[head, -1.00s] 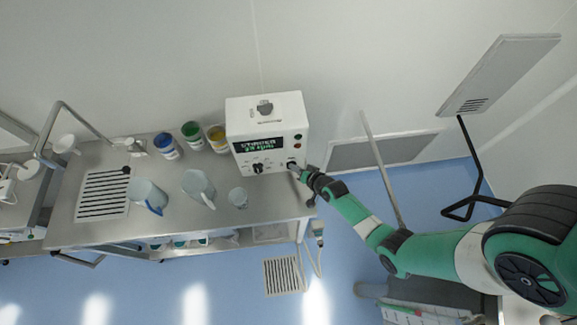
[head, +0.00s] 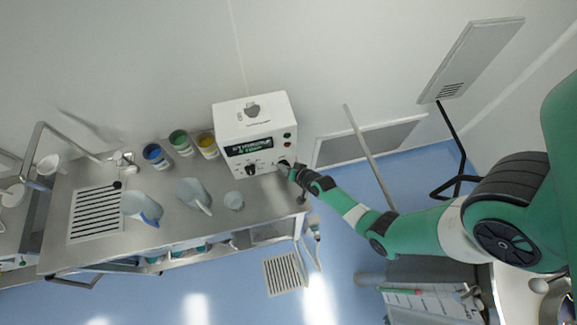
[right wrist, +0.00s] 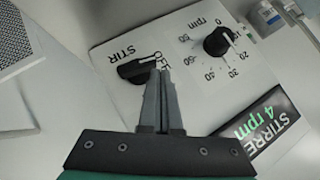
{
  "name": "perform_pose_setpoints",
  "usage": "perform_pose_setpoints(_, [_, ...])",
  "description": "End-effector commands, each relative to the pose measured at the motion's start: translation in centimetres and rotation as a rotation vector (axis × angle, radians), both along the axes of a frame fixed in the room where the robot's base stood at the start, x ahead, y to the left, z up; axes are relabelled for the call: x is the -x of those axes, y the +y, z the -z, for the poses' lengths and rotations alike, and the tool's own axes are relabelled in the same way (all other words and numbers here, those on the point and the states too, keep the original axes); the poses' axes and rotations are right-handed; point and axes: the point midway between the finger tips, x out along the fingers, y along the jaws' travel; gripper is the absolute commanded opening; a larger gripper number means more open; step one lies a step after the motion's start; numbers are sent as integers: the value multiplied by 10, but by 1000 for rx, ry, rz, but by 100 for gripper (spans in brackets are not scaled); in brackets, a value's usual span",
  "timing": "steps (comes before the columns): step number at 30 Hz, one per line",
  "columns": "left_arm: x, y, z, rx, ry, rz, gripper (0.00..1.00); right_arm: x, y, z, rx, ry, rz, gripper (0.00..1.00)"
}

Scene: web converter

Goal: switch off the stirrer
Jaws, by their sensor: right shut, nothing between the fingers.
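The stirrer control box (head: 255,113) is white and stands at the right end of the steel bench against the wall. Its black STIR switch (right wrist: 137,68) is a rotary handle in the right wrist view. Beside it is a round rpm knob (right wrist: 217,41). The lit display (right wrist: 265,125) reads "STIRRE…" and "4 rpm", partly cut off. My right gripper (right wrist: 162,72) is shut and empty, its tips at the right end of the STIR switch; I cannot tell whether they touch. In the head view, the right gripper (head: 287,169) is at the box's lower right front. My left gripper is not in view.
Blue, green and yellow tubs (head: 180,142) stand left of the box. Two jugs (head: 193,194) and a small beaker (head: 234,201) stand on the bench in front. A drain grate (head: 96,213) and a tap are farther left. The floor right of the bench is partly clear.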

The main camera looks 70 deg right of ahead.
Motion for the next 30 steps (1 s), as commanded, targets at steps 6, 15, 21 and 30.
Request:
perform_pose_setpoints(6, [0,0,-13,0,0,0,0,0,0,-13,0,0,0,0])
perform_pose_setpoints(15, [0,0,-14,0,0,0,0,0,0,-14,0,0,0,0])
perform_pose_setpoints(21, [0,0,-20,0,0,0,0,0,0,-22,1,0,-1,0])
perform_pose_setpoints(30, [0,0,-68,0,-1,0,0,10,13,-75,1,1,-16,0])
